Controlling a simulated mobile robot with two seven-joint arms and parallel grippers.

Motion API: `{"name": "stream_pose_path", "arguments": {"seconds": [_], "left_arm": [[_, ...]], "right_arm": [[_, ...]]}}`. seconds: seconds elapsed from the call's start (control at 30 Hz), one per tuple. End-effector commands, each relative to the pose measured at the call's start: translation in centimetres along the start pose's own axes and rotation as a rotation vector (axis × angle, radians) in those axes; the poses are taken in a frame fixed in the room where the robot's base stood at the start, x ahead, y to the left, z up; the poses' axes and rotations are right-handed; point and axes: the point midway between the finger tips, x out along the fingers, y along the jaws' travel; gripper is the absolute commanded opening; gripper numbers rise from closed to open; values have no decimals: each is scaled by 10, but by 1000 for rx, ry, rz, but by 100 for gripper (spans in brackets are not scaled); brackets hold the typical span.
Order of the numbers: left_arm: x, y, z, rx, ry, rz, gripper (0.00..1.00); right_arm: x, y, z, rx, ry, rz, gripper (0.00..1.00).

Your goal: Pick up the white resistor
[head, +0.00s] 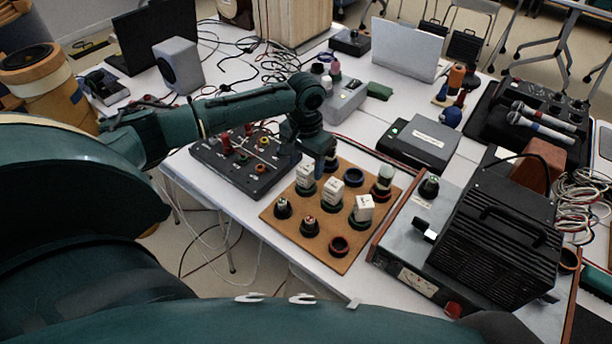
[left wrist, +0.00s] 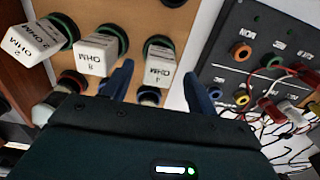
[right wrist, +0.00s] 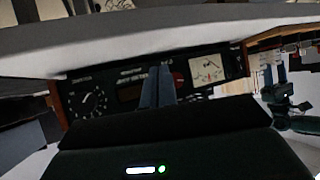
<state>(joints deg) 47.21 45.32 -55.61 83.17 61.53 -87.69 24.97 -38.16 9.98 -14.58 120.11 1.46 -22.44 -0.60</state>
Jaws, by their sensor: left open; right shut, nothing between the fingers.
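Three white block resistors marked OHM stand in a diagonal row on a brown wooden board (head: 285,215): a far-left one (head: 305,176), a middle one (head: 333,191) and a near-right one (head: 363,208). My left gripper (head: 326,166) is open, pointing down just above and beside the far-left resistor. In the left wrist view the resistors are the left one (left wrist: 33,42), the middle one (left wrist: 97,54) and the right one (left wrist: 159,66); the right one appears between the open fingers, with no visible grip. My right gripper (right wrist: 158,84) is shut and empty, away from the board.
A black panel with coloured sockets (head: 240,165) lies left of the board. A power unit with a black ribbed case (head: 500,245) stands to its right, a grey box (head: 420,142) behind it. Dark sockets and a white-topped part (head: 385,177) share the board.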

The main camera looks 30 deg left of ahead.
Motion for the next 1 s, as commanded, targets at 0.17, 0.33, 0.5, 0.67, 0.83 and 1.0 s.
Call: {"name": "stream_pose_path", "arguments": {"seconds": [0.17,0.33,0.5,0.67,0.83,1.0], "left_arm": [[23,2,0,0,-1,0,58],[28,1,0,0,1,0,58],[27,1,0,0,1,0,54],[27,1,0,0,1,0,41],[27,1,0,0,1,0,27],[27,1,0,0,1,0,13]], "right_arm": [[0,0,1,-1,-2,-1,0],[0,0,2,-1,-4,-1,0],[0,0,4,-1,-7,-1,0],[0,-1,4,0,-9,-2,0],[0,-1,5,0,-9,-2,0],[0,-1,5,0,-10,-2,0]]}}
